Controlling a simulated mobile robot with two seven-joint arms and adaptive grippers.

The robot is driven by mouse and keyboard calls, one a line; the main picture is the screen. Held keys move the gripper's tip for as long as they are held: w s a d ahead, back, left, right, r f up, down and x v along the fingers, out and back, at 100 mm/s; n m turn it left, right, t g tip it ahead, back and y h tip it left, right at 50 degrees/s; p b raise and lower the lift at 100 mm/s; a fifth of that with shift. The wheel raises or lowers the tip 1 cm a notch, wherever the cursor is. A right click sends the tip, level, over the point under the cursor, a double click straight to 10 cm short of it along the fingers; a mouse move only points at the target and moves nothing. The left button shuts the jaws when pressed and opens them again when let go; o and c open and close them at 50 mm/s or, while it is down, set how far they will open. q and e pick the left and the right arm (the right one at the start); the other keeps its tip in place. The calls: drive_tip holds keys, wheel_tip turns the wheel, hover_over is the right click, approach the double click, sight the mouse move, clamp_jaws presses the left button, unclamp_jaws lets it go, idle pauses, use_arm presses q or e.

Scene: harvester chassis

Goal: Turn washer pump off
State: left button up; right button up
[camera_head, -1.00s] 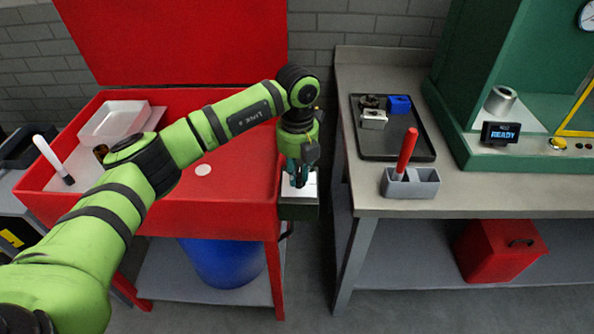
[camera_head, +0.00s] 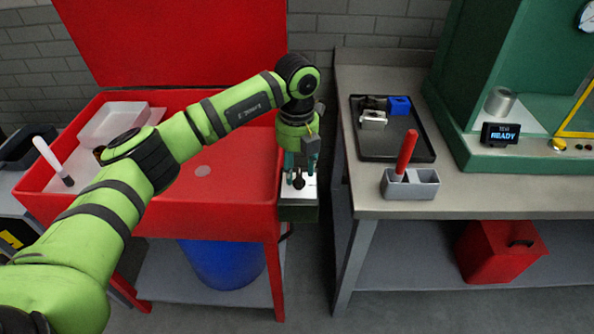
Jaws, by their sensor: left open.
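The red parts washer (camera_head: 225,222) stands at the left with its lid up. The pump's switch box (camera_head: 298,212) is fixed to the right side of the washer; it has a pale top face and a dark front. A dark switch knob (camera_head: 299,184) shows on the pale face. My left gripper (camera_head: 299,176) points down over the box, its fingers apart around or just behind the knob; I cannot tell whether they touch it. My right gripper is not in view.
A workbench (camera_head: 460,205) stands to the right, with a black tray (camera_head: 400,147) of small parts and a grey holder (camera_head: 425,185) with a red-handled tool. A gap separates washer and bench. A blue drum (camera_head: 222,264) sits below the washer.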

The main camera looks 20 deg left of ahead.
sight(297, 177)
use_arm(q)
wheel_tip(297, 177, up, 10)
idle(0.3)
idle(0.3)
